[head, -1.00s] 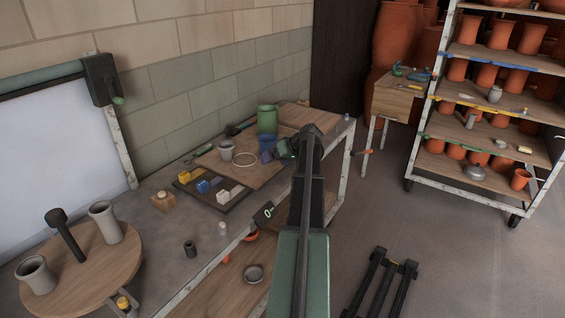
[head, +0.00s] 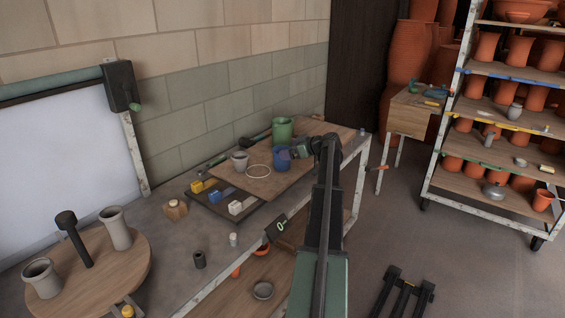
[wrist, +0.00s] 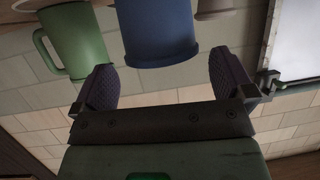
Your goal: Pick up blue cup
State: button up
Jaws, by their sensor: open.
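The blue cup (head: 281,160) stands on the wooden board on the bench, in front of the green mug (head: 283,127). My gripper (head: 297,149) is at its right side in the head view, level with its upper part. In the wrist view, the blue cup (wrist: 158,30) lies just beyond and between the two spread fingers of my gripper (wrist: 160,62). The fingers are open, with a gap on each side of the cup. The green mug (wrist: 75,38) with its handle shows to the left there.
A grey cup (head: 240,162) and a pale ring (head: 258,171) share the board (head: 262,190) to the left. A dark tray (head: 222,209) with small blocks is nearer. The brick wall (head: 230,60) rises behind. A rack (head: 500,135) of terracotta pots stands at right.

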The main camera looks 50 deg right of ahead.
aim_at(276, 151)
jog(key=b+x, duration=0.1)
jog(key=x, duration=0.3)
jog(key=shift+w+f, duration=0.2)
jog(key=shift+w, duration=0.1)
jog(key=shift+a+r, duration=0.1)
jog(key=c, duration=0.9)
jog(key=shift+o, duration=0.2)
jog(key=shift+r, duration=0.2)
notch_tip(276, 151, up, 20)
jog(key=p, duration=1.9)
jog(key=shift+f+p, duration=0.2)
jog(key=shift+p, duration=0.15)
